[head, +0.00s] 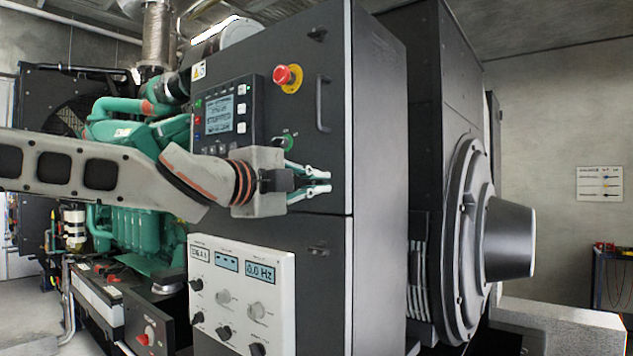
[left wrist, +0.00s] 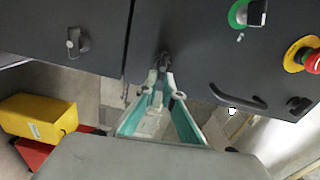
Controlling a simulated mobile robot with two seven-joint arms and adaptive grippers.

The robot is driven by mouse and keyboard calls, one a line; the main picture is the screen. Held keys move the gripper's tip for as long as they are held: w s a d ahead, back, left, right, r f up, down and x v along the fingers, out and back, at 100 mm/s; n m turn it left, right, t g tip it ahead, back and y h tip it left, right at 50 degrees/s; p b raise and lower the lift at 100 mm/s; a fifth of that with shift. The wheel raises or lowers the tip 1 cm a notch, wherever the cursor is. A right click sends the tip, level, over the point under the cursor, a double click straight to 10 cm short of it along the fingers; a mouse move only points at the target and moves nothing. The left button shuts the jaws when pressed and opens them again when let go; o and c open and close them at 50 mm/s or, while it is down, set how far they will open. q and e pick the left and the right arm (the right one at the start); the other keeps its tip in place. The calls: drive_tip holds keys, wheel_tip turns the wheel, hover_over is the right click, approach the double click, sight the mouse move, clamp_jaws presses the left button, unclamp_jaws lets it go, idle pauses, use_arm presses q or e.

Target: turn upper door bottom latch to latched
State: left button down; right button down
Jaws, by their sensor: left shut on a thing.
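The black cabinet's upper door (head: 330,110) is closed, or nearly so. Its bottom latch (left wrist: 162,59) is a small dark fitting near the door's lower edge, by the seam with the lower door. My left gripper (head: 318,185) reaches in from the left, with its green and grey fingers at this latch. In the left wrist view the fingertips (left wrist: 163,80) come together on the latch and partly hide it. The latch's exact angle cannot be told. My right gripper is not in view.
The upper door carries a red emergency stop (head: 288,77), a vertical handle (head: 322,103), a control display (head: 222,115) and a top latch (head: 317,33). The lower door has its own latch (head: 318,250) and a white knob panel (head: 243,295).

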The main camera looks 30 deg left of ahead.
use_arm(q)
drive_tip(key=shift+f+m, duration=0.1)
drive_tip(key=shift+m, duration=0.4)
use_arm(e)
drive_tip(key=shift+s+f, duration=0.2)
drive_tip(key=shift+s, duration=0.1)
use_arm(q)
drive_tip(key=c, duration=2.2)
unclamp_jaws()
drive_tip(key=shift+o, duration=0.2)
drive_tip(key=shift+s, duration=0.45)
drive_tip(key=s+a, duration=0.1)
drive_tip(key=s, duration=1)
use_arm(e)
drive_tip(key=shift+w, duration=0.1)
